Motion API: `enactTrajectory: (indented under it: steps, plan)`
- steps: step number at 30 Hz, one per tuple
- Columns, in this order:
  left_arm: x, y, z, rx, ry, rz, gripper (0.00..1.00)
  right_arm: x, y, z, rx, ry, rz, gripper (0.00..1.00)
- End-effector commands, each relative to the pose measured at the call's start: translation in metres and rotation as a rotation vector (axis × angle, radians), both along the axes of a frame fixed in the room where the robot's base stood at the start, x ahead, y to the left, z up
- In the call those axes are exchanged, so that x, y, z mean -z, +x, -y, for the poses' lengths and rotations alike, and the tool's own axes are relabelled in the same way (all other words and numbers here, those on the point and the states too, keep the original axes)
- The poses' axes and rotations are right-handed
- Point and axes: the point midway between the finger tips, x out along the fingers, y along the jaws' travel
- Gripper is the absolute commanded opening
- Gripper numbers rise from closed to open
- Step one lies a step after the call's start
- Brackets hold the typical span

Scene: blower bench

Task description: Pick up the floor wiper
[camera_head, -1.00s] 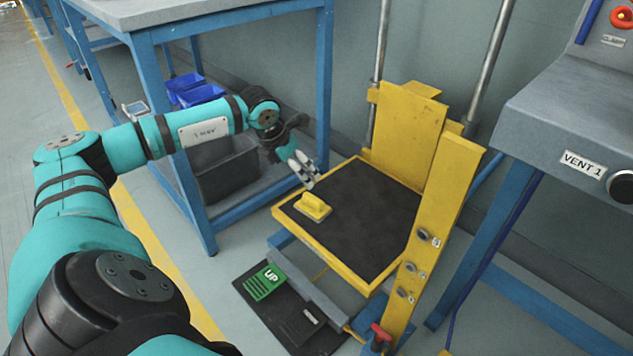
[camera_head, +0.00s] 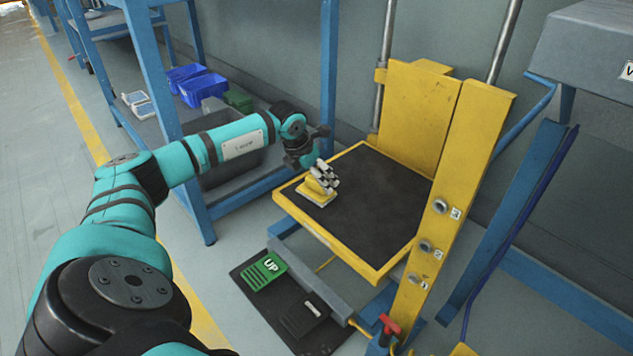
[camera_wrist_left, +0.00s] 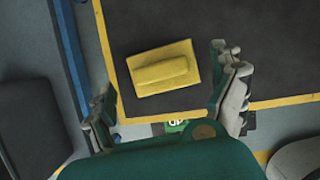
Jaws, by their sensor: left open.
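The floor wiper (camera_head: 317,193) is a small yellow block with a raised ridge handle on a flat base. It lies on the black top of the yellow lift platform (camera_head: 375,205), near its left corner. In the left wrist view the wiper (camera_wrist_left: 162,68) lies ahead of the fingertips, between their lines. My left gripper (camera_head: 325,174) is right over the wiper in the head view and partly hides it. In the wrist view my left gripper (camera_wrist_left: 168,95) has its fingers wide apart with nothing between them. My right gripper is not in view.
The lift's yellow post (camera_head: 447,200) with buttons and its yellow back plate stand right of and behind the platform. A blue bench frame (camera_head: 170,110) with blue bins (camera_head: 203,90) is at left. A foot pedal marked UP (camera_head: 264,272) lies on the floor.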

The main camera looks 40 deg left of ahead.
Motion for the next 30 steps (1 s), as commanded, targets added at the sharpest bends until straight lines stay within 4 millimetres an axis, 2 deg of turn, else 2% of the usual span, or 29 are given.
enactTrajectory:
  steps: [1, 4, 15, 27, 29, 30]
  plan:
    - [0.013, 0.004, 0.001, 0.001, -0.002, 0.002, 0.94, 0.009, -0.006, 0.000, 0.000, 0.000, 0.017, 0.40]
    - [0.023, 0.009, 0.000, 0.000, -0.001, 0.000, 0.94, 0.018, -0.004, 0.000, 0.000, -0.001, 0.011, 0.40]
    - [0.026, 0.012, 0.000, 0.001, -0.001, 0.000, 0.93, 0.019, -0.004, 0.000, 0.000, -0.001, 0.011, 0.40]
    - [0.026, 0.011, 0.000, 0.001, -0.001, 0.000, 0.41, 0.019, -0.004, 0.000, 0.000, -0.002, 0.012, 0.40]
    - [0.026, 0.011, 0.000, 0.001, -0.001, 0.000, 0.33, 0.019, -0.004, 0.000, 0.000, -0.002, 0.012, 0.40]
    - [0.026, 0.012, 0.000, 0.001, -0.001, 0.000, 0.33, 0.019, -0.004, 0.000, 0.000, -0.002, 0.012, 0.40]
